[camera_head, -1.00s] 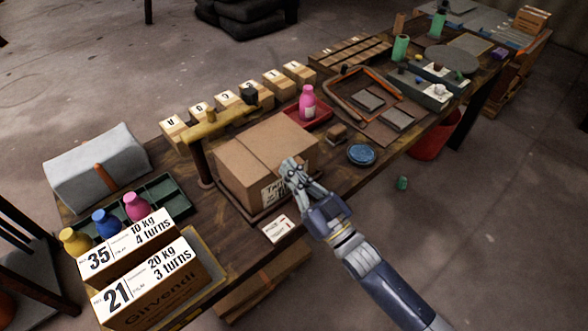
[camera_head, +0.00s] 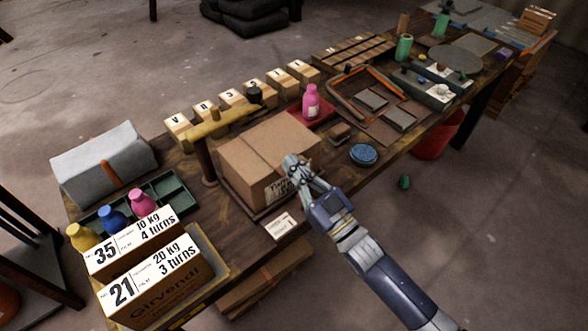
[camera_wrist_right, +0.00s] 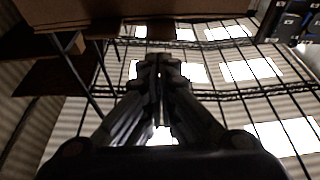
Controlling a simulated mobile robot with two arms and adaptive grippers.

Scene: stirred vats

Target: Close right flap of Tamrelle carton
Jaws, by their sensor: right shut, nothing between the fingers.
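The Tamrelle carton (camera_head: 250,165) is a brown cardboard box on the wooden table, with partly hidden lettering on its front. Its top looks flat, with a seam across it; I cannot tell for sure whether the right flap lies fully down. My right gripper (camera_head: 291,160) is shut and empty at the carton's front right top edge, and covers part of that side. I cannot tell whether it touches the carton. In the right wrist view the shut fingers (camera_wrist_right: 158,62) point up the picture, with a brown cardboard surface (camera_wrist_right: 130,8) along the top edge. My left gripper is not in view.
A yellow-topped post (camera_head: 215,127) stands close behind the carton's left side. A pink bottle (camera_head: 311,101) stands on a red tray behind it. A blue round dish (camera_head: 363,154) lies to the right. Labelled boxes (camera_head: 150,274) stand at the front left.

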